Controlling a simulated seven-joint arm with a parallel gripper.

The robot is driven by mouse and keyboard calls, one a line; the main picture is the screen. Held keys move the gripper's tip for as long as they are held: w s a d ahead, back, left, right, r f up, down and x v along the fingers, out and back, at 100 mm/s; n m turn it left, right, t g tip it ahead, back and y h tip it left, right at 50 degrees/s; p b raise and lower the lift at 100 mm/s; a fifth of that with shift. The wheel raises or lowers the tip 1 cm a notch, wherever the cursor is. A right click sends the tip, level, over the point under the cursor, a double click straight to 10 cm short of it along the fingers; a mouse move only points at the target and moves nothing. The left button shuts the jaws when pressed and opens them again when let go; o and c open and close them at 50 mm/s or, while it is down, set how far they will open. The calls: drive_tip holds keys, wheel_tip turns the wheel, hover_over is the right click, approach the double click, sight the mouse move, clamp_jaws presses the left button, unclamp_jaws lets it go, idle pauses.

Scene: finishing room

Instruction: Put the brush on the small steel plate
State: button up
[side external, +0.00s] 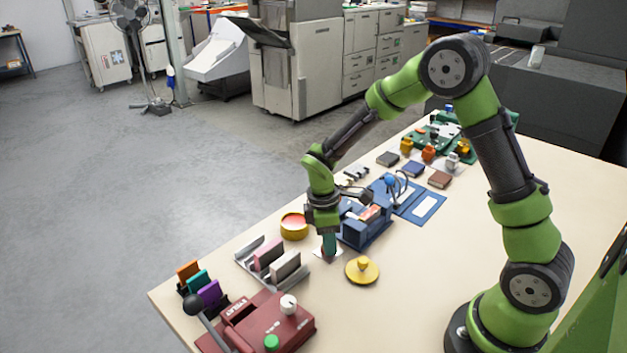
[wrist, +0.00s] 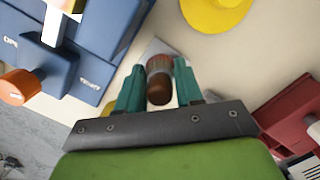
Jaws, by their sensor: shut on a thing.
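I cannot tell whether the brush touches the plate. The brush is hidden by the gripper in the side view.
A blue box (side external: 362,236) stands just right of my gripper, with a yellow knobbed disc (side external: 362,270) in front. A yellow round tub (side external: 294,227) and a metal rack (side external: 272,262) are to the left. A dark red device (side external: 262,325) is at the front.

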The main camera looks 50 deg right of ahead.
drive_tip(key=shift+f, duration=0.2)
drive_tip(key=o, duration=1)
drive_tip(key=shift+o, duration=0.2)
drive_tip(key=shift+r, duration=0.1)
wheel_tip(320, 180, up, 12)
drive_tip(key=w+a, duration=0.1)
drive_tip(key=s+a+r+m+t+y, duration=0.1)
drive_tip(key=s+r+m+t, duration=0.3)
drive_tip(key=s, duration=0.4)
drive_tip(key=s+a+r+m+t+y, duration=0.2)
drive_tip(key=s+r+m+t, duration=0.2)
drive_tip(key=s+r+m, duration=0.3)
drive_tip(key=shift+s+m, duration=0.5)
drive_tip(key=shift+m, duration=0.6)
